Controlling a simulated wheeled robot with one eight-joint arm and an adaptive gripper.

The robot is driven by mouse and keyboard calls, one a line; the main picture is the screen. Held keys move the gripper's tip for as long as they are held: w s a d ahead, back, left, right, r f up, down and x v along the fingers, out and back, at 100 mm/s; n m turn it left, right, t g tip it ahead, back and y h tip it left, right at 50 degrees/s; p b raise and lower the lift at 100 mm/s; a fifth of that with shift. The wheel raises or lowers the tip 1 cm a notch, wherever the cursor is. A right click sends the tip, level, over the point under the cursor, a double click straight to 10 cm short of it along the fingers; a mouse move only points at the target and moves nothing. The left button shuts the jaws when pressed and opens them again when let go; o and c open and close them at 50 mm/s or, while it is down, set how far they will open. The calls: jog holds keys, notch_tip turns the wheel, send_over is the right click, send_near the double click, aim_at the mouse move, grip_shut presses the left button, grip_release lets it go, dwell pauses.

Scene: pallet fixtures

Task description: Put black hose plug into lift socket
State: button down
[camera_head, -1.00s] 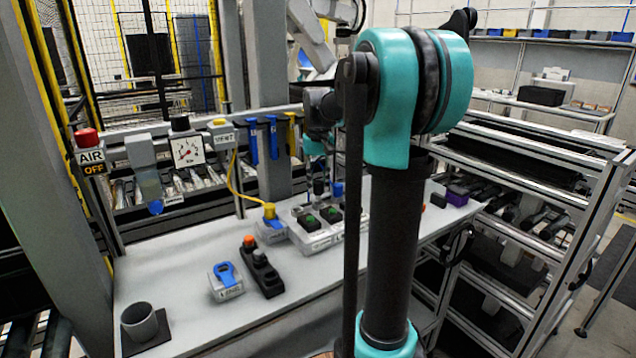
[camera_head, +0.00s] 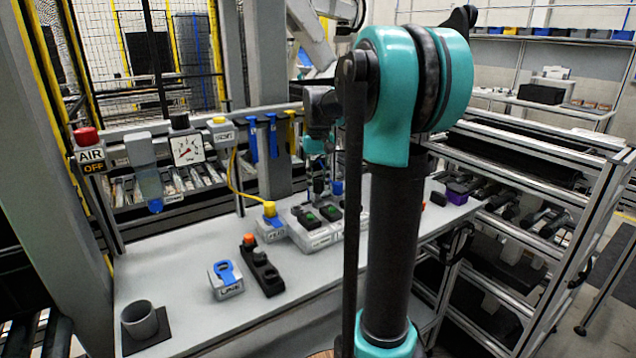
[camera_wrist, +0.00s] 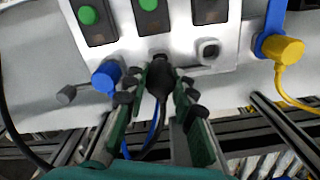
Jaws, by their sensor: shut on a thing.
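My gripper (camera_wrist: 160,78) is shut on the black hose plug (camera_wrist: 158,84), which sits upright between the two green-sided fingers in the wrist view. The plug's narrow end meets the near edge of a light grey socket housing (camera_wrist: 182,48); I cannot tell whether it is inserted. No label reads clearly enough to tell which socket is the lift one. In the head view, the gripper is small beside the blue plug (camera_head: 337,188).
A yellow plug (camera_wrist: 283,48) with a yellow hose is right of the housing. Several black switches with green buttons (camera_head: 330,212) line the housing. A blue-topped box (camera_head: 226,279), a black control strip (camera_head: 263,271) and a grey cup (camera_head: 139,319) stand on the bench (camera_head: 190,270).

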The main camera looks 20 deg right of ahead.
aim_at(318, 180)
jog(key=shift+f, duration=1.4)
jog(key=c, duration=1.2)
grip_release()
jog(key=shift+r, duration=0.1)
notch_tip(318, 180, up, 12)
jog(key=shift+f, duration=0.1)
